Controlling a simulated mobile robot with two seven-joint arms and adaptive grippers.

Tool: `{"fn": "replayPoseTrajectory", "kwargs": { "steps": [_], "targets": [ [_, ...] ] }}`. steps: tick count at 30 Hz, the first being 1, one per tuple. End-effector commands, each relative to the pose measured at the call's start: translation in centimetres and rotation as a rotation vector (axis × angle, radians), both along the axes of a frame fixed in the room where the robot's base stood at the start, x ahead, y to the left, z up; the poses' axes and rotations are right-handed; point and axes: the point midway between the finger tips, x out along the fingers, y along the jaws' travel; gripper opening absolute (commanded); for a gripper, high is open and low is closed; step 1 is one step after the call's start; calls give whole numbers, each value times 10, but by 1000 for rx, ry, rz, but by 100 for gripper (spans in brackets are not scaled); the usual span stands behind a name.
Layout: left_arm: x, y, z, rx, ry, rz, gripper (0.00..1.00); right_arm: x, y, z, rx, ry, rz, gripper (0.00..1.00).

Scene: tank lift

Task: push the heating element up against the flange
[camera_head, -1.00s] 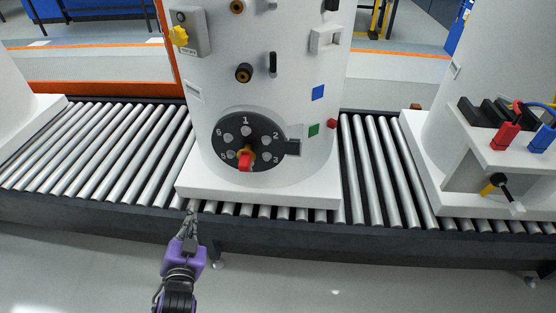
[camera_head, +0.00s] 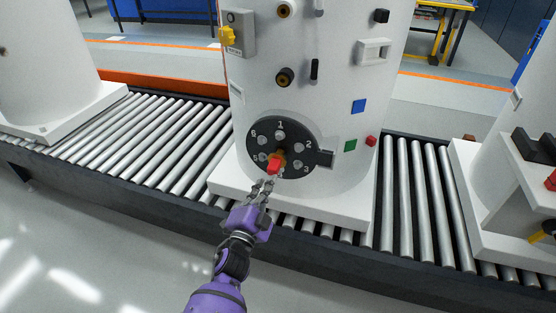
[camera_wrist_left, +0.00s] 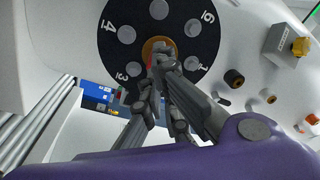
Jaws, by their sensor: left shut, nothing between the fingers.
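The black round flange (camera_head: 291,136) with numbered bolts sits low on the front of the white tank (camera_head: 320,60). The heating element (camera_head: 275,163) shows as a red-tipped piece with a brass collar sticking out of the flange's middle. My left gripper (camera_head: 272,181) is shut and empty, with its fingertips just below and in front of the red end. My right gripper is not in view.
The tank stands on a white base plate (camera_head: 340,212) on a roller conveyor (camera_head: 415,190). Other white tanks stand left and right on it. A yellow-knobbed box (camera_head: 238,35), pipe stubs and coloured blocks stick out of the tank. Floor in front is clear.

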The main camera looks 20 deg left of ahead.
Motion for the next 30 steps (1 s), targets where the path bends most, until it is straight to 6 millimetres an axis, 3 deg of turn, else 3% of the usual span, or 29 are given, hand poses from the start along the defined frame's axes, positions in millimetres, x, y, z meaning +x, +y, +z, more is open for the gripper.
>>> {"fn": "replayPoseTrajectory", "kwargs": {
  "steps": [6,30],
  "targets": [
    [13,0,1,-2,1,1,0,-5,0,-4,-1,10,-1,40],
    [24,0,3,-1,1,1,0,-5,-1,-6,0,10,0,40]
  ]
}}
